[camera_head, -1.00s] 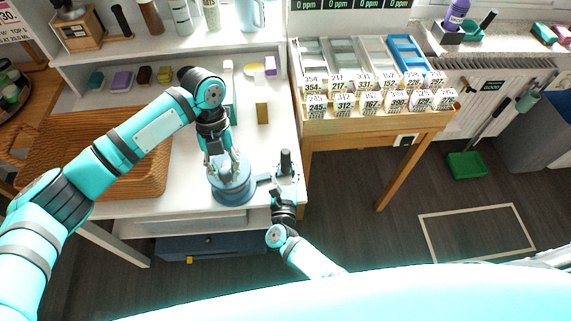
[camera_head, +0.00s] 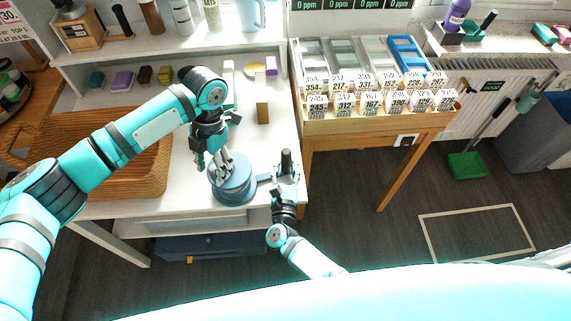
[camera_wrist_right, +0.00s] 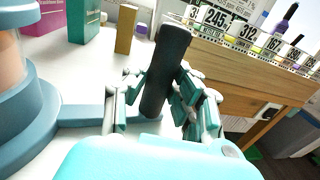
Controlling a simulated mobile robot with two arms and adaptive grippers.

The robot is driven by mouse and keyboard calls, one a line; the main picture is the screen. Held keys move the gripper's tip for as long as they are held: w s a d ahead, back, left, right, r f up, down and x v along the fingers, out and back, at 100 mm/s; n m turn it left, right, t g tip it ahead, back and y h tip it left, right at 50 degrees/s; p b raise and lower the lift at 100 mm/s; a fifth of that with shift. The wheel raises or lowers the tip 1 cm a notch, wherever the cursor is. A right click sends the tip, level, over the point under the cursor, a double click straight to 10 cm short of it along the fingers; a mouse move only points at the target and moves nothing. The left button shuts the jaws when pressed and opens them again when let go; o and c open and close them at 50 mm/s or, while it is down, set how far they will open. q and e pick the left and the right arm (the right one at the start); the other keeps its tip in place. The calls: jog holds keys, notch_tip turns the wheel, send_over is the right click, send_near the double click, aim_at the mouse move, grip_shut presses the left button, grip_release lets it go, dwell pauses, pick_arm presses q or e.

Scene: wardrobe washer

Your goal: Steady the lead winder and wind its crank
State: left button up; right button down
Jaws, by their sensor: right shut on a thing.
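The lead winder (camera_head: 233,188) is a round blue drum on the white bench, with a flat crank arm reaching right. The crank's upright dark handle (camera_head: 286,162) stands at the arm's end. In the right wrist view the black handle (camera_wrist_right: 166,72) rises between the fingers of my right gripper (camera_wrist_right: 160,108), which is shut on it. The drum (camera_wrist_right: 30,100) shows at the left edge there. My left gripper (camera_head: 221,163) is over the drum's top, fingers pointing down. Its fingertips are too small to tell whether they grip or touch it.
A wicker basket (camera_head: 130,185) lies left of the winder. Small boxes, including a tan one (camera_head: 262,112), stand behind it. A wooden table with numbered trays (camera_head: 375,120) is to the right. Bare floor lies in front of that table.

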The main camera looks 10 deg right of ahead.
pick_arm(q)
jog(key=shift+r, duration=2.45)
jog(key=v, duration=1.2)
jog(key=shift+s, duration=0.1)
jog(key=shift+c, duration=0.4)
